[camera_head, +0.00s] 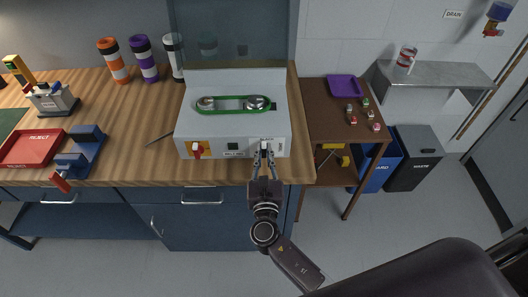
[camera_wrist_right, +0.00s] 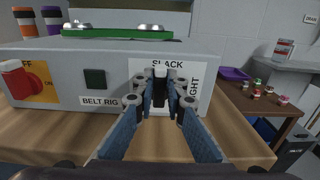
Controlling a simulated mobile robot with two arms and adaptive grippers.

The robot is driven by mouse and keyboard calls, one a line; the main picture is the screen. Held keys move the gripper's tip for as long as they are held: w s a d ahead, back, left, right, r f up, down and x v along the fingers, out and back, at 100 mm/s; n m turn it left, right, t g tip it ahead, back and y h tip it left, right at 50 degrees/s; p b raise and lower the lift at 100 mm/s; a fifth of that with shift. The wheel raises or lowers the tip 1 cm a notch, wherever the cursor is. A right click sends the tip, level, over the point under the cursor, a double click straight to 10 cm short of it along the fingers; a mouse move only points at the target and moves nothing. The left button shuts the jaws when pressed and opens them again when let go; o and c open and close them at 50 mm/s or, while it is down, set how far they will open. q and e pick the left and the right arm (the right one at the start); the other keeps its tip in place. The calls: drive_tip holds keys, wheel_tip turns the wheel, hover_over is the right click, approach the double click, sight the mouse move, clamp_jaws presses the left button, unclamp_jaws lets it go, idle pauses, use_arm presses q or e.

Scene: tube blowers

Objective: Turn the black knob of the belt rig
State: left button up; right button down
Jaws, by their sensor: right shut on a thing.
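The belt rig (camera_head: 215,127) is a pale grey box on the wooden bench, with a green belt (camera_head: 232,111) looped over two pulleys on top. Its front also shows in the wrist view (camera_wrist_right: 115,64). The black knob (camera_wrist_right: 160,92) sits on a white plate (camera_wrist_right: 188,68) marked "SLACK" above and, partly covered, "...GHT" at the right. My right gripper (camera_head: 264,150) is at the right end of the rig's front, its fingers closed around the knob from both sides. The fingers hide much of the knob. My left gripper is not in view.
A screwdriver-like thin tool (camera_head: 160,139) lies left of the rig. A red reject tray (camera_head: 33,161) and blue vise (camera_head: 85,150) stand farther left. A brown side table (camera_head: 325,117) is at right.

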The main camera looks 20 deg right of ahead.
sight(272, 147)
drive_tip(key=m+b, duration=0.3)
drive_tip(key=shift+s+d+f, duration=0.1)
drive_tip(key=shift+d+f, duration=0.15)
drive_tip(key=shift+d, duration=0.1)
drive_tip(key=m+b, duration=0.3)
drive_tip(key=d+f+m+b, duration=0.1)
drive_tip(key=m+b, duration=0.5)
drive_tip(key=shift+s+d+f, duration=0.15)
drive_tip(key=shift+s+d, duration=0.05)
drive_tip(key=shift+s, duration=0.05)
drive_tip(key=m+b, duration=0.2)
drive_tip(key=m, duration=0.1)
drive_tip(key=shift+d+f+m+b, duration=0.15)
drive_tip(key=shift+f+m+b, duration=0.15)
drive_tip(key=shift+b, duration=0.1)
drive_tip(key=shift+m+b, duration=0.85)
drive_tip(key=shift+m, duration=0.25)
drive_tip(key=shift+f, duration=0.1)
drive_tip(key=c, duration=2)
unclamp_jaws()
drive_tip(key=shift+o, duration=0.2)
